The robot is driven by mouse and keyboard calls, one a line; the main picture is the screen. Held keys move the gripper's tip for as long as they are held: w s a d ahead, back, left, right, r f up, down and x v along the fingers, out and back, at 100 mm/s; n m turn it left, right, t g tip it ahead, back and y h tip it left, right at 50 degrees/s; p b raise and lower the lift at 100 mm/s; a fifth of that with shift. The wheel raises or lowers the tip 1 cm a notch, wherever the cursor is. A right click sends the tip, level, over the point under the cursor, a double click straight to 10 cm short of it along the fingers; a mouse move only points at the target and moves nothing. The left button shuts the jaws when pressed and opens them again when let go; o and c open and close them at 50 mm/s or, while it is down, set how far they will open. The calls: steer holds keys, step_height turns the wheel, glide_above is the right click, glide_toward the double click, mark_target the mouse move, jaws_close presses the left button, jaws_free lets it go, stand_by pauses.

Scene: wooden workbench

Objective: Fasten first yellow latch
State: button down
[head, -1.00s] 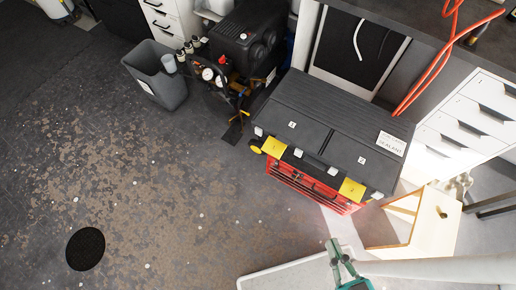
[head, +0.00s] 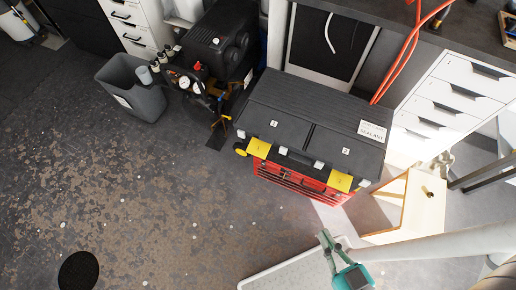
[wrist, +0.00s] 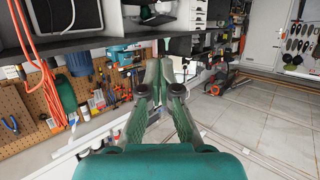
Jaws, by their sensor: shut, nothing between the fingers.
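The red tool chest (head: 300,182) with a black lid (head: 315,115) stands on the floor near the middle of the head view. Two yellow latches sit along the lid's front edge: the left yellow latch (head: 258,148) and the right yellow latch (head: 340,181). I cannot tell whether either is fastened. My gripper (head: 324,236) is in front of the chest, below the right latch in the picture and apart from it. It is shut and empty. The wrist view shows my gripper's fingers (wrist: 158,75) together, with no latch in sight.
A grey bin (head: 130,88) and a black compressor (head: 215,45) stand left of the chest. The floor in front and left is open. The wrist view shows a tool pegboard (wrist: 95,80).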

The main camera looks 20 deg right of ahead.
steer(key=w+f+n+g, duration=0.3)
steer(key=w+f+g, duration=0.1)
steer(key=w+f, duration=1.1)
steer(key=w+d+n+g+y, duration=0.1)
steer(key=w+n+y, duration=0.1)
steer(key=w, duration=0.5)
steer(key=w+d+r+n+g+y, duration=0.1)
steer(key=w+n+g+y, duration=0.1)
steer(key=w, duration=0.6)
steer(key=n+y, duration=0.1)
steer(key=n, duration=0.1)
steer(key=shift+w+n, duration=0.3)
glide_toward(252, 153)
steer(key=w+a, duration=0.3)
steer(key=f, duration=0.3)
steer(key=shift+w+d, duration=0.35)
steer(key=shift+w+f, duration=0.1)
steer(key=shift+f, duration=0.5)
